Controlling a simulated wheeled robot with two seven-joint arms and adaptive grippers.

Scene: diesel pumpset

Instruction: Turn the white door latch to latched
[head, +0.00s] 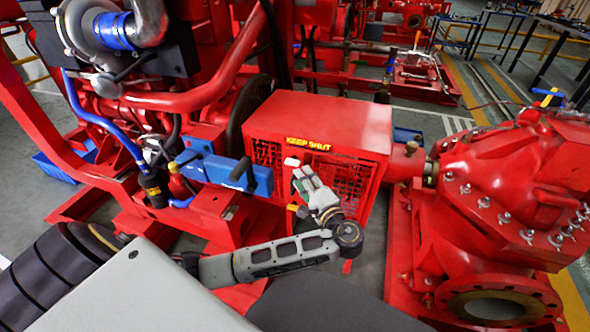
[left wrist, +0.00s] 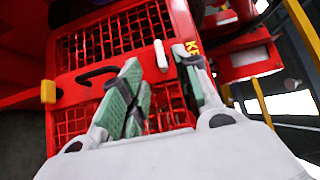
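The white door latch (head: 292,161) is on the front of the red mesh guard box, just below the yellow KEEP SHUT label (head: 308,144). In the left wrist view the latch (left wrist: 161,56) is a short white bar in front of the mesh door (left wrist: 120,45). My left gripper (head: 302,178) is at the door front, close to the latch. Its green-padded fingers (left wrist: 162,88) are apart, and the latch shows in the gap between their tips. I cannot tell whether a finger touches it. My right gripper is not in view.
A black handle (left wrist: 98,75) is on the door, with a yellow piece (left wrist: 48,92) at its edge. A blue box (head: 238,174) stands left of the guard, and a large red pump (head: 500,190) stands right. Red pipes and engine parts crowd the left.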

